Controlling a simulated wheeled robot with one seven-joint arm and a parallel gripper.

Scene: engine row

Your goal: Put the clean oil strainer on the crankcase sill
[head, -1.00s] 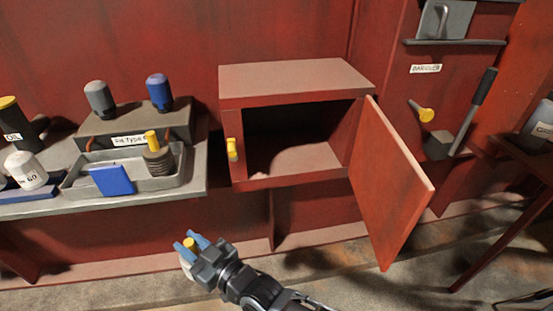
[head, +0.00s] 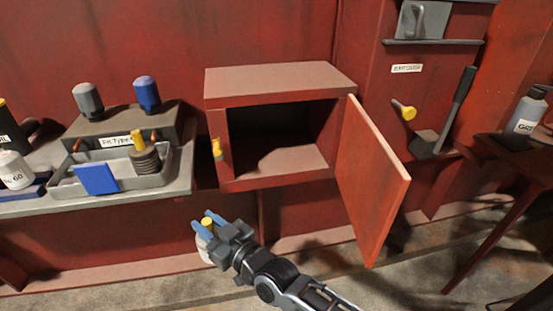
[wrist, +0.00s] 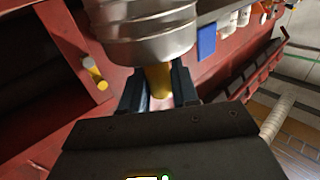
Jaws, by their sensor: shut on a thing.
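My gripper (head: 208,225) is shut on the yellow knob of the clean oil strainer (wrist: 145,30). In the wrist view the strainer is a shiny, ribbed metal cylinder, its yellow knob (wrist: 158,80) between the blue fingertips. In the head view only a pale bit of it shows (head: 203,250), mostly hidden by the gripper. The crankcase is a red box with an open front; its sill (head: 280,172) is the bare floor of the opening. My gripper is in front of the box, below and left of the opening, apart from it.
The crankcase door (head: 372,185) hangs open to the right. A yellow latch (head: 217,148) sticks out at the opening's left. On the left bench, a grey tray (head: 120,183) holds a dark strainer with a yellow knob (head: 145,158) and a blue block (head: 96,179).

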